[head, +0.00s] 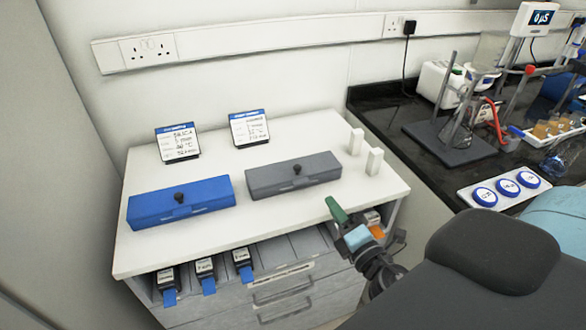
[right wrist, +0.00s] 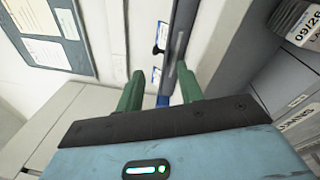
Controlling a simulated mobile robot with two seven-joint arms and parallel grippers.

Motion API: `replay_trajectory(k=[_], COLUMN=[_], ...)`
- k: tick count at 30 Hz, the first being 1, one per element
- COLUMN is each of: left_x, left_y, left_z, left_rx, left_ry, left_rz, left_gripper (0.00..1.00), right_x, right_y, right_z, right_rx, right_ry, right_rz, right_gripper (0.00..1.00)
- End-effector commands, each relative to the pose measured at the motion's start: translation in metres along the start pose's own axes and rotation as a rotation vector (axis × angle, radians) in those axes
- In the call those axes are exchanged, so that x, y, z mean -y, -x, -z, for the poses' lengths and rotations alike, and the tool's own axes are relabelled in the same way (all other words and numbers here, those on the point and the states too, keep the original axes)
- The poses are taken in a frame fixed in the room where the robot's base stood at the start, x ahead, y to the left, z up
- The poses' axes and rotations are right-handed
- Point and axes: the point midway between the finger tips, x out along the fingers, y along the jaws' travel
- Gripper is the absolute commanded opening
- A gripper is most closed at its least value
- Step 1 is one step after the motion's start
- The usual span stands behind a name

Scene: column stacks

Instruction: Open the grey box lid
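The grey box (head: 294,177) lies on the white cabinet top with its lid shut. A small black knob (head: 297,169) stands on the lid. My right gripper (head: 337,209) is in front of the box and to its right, near the cabinet's front edge, apart from the box. In the right wrist view, its two green fingers (right wrist: 160,73) are spread with nothing gripped between them. Dark and blue box parts show beyond them, but I cannot tell clearly which box each belongs to. My left gripper is not in view.
A blue box (head: 181,203) with a black knob sits left of the grey one. Two label cards (head: 177,143) (head: 249,128) stand behind. Two white blocks (head: 355,142) (head: 374,162) stand to the right. Drawers (head: 283,285) and small labelled containers (head: 205,274) are below the cabinet top (head: 265,226).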

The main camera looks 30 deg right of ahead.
Motion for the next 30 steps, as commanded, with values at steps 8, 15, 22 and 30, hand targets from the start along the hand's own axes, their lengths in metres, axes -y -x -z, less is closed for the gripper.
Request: replay_trajectory(k=[8, 15, 22, 30], left_x=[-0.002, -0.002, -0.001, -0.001], left_y=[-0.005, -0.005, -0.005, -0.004], left_z=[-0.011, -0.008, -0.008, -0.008], left_rx=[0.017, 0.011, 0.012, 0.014], left_ry=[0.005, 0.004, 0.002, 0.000], left_rz=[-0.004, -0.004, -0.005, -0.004], left_gripper=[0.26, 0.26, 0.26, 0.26], right_x=[-0.036, -0.022, -0.016, -0.019], right_y=[-0.054, -0.077, -0.080, -0.100], right_z=[-0.009, -0.008, -0.008, -0.003], right_rx=[-0.089, -0.221, -0.250, -0.246], right_ry=[0.743, 1.122, 1.186, 1.180], right_rz=[-0.199, -0.200, -0.192, -0.194], right_gripper=[0.37, 0.37, 0.37, 0.37])
